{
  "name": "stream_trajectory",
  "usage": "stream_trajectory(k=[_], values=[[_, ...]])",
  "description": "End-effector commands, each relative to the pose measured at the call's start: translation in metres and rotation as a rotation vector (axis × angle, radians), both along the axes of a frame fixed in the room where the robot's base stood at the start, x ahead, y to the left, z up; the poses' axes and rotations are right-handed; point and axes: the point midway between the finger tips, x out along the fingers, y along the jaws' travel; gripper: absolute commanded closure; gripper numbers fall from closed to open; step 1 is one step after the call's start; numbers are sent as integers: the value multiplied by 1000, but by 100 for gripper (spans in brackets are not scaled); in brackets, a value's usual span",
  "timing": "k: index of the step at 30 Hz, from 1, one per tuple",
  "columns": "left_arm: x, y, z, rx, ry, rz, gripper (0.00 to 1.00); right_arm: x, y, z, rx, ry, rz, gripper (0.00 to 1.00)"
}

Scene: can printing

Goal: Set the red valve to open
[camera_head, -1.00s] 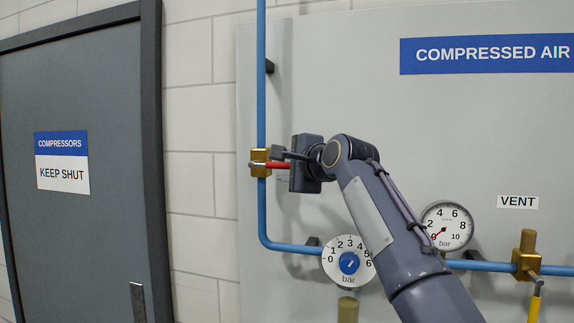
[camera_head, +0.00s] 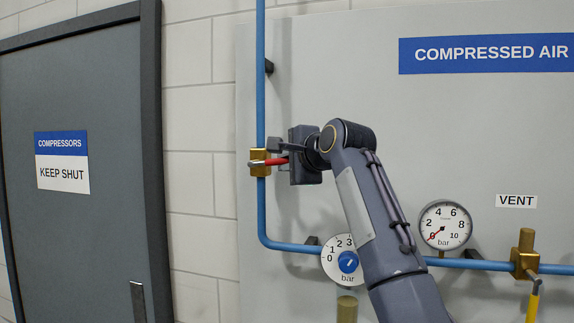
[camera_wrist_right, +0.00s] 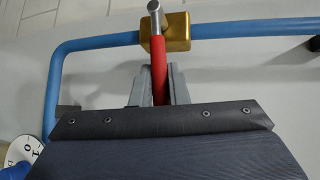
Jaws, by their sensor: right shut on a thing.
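The red valve has a brass body (camera_head: 259,167) on the vertical blue pipe at the left of the panel. Its red handle (camera_head: 272,162) sticks out to the right, across the pipe, tilted slightly up. My right gripper (camera_head: 282,157) is at the handle, its fingers on either side. In the right wrist view the red handle (camera_wrist_right: 158,66) runs between the two fingers (camera_wrist_right: 158,90), which are shut on it, and the brass body (camera_wrist_right: 178,32) sits beyond on the blue pipe. The handle's outer end is hidden by my gripper. My left gripper is not in view.
A round dial with a blue knob (camera_head: 348,262) and a pressure gauge (camera_head: 445,226) reading near 0 are on the lower panel. A brass valve with a yellow handle (camera_head: 531,303) stands under the VENT label (camera_head: 516,201). A grey door (camera_head: 75,240) is at left.

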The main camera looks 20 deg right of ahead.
Motion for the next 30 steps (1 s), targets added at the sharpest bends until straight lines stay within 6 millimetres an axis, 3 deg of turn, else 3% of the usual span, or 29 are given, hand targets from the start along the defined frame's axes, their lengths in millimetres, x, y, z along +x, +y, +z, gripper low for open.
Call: stream_trajectory(k=[14,15,20,30], values=[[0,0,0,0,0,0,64,-2,-1,3,-18,10,-2,100],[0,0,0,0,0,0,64,-2,-1,3,-18,10,-2,83],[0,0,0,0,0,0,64,-2,-1,3,-19,11,-2,64],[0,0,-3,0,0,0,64,-7,-1,3,-19,11,-1,64]])
